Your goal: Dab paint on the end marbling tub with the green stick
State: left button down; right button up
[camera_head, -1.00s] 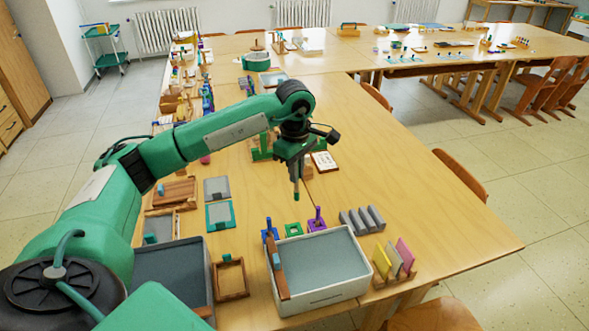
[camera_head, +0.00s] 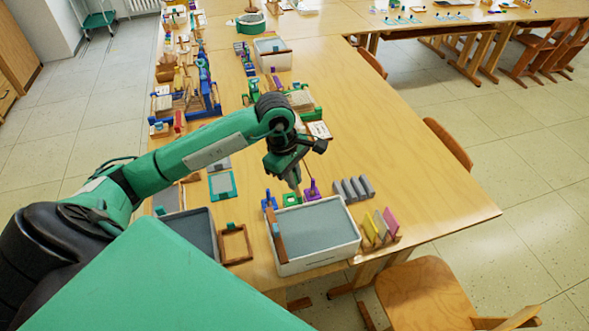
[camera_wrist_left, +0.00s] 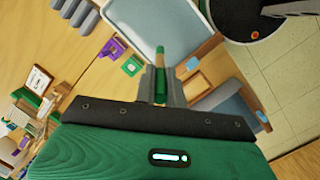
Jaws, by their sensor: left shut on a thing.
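My left gripper (camera_head: 294,183) is shut on the green stick, whose green end (camera_wrist_left: 160,62) shows between the fingers in the left wrist view. In the head view the gripper hangs just behind the white marbling tub (camera_head: 348,254) at the table's near end, above the small green holder (camera_head: 291,200). The tub is filled with grey-blue liquid and has a brown wooden bar along its left side. It also shows in the left wrist view (camera_wrist_left: 198,38), beyond the stick. I cannot tell whether the stick touches anything. My right gripper is not in view.
A blue holder (camera_head: 269,201) and a purple holder (camera_head: 312,192) with upright sticks flank the green one. Grey blocks (camera_head: 353,189) and a rack of coloured cards (camera_head: 382,226) stand right of them. A dark tray (camera_head: 193,228) and wooden frame (camera_head: 235,244) lie left. The table's right side is bare.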

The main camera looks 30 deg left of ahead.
pick_arm(q)
notch_tip(320, 180, down, 11)
jog(key=b, duration=0.7)
jog(key=shift+f+b, duration=0.25)
jog(key=shift+b, duration=0.1)
dwell(0.8)
jog(key=shift+r+p, duration=2.1)
jog(key=shift+r, duration=2.95)
